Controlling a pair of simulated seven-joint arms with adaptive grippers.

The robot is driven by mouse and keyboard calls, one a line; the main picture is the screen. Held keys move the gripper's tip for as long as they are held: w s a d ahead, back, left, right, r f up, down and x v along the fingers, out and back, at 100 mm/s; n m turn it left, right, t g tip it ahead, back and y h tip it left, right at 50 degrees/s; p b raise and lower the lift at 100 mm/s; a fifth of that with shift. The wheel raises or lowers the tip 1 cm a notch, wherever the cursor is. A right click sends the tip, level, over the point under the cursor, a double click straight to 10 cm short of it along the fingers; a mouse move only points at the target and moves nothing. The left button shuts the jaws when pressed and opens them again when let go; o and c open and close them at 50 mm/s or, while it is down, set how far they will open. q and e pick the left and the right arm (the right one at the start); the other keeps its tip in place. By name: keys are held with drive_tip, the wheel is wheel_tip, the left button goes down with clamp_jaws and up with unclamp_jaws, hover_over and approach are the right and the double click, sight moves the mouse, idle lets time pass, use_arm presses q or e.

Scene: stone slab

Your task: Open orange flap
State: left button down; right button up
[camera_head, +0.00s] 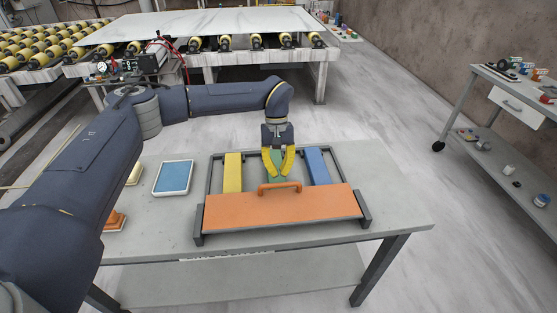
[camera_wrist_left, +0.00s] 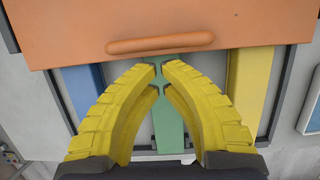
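The orange flap (camera_head: 285,209) is a flat panel across the front of a grey frame (camera_head: 198,222) on the table. Its orange handle (camera_head: 279,187) is a bar near the flap's far edge. In the left wrist view the flap (camera_wrist_left: 240,20) and its handle (camera_wrist_left: 160,44) lie at the top. My left gripper (camera_head: 278,173) has yellow fingers pointing down, just behind the handle and above the green strip. In the left wrist view its fingertips (camera_wrist_left: 159,67) are close together with a small gap, next to the handle; nothing shows between them. My right gripper is not in view.
Yellow (camera_head: 233,172), green (camera_wrist_left: 168,125) and blue (camera_head: 317,166) strips lie in the frame behind the flap. A blue-topped pad (camera_head: 174,177) and orange blocks (camera_head: 114,221) are at the left. The table (camera_head: 395,205) is clear at the right.

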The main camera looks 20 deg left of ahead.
sight(282, 201)
use_arm(q)
drive_tip(key=shift+x, duration=1.75)
drive_tip(key=shift+d, duration=0.1)
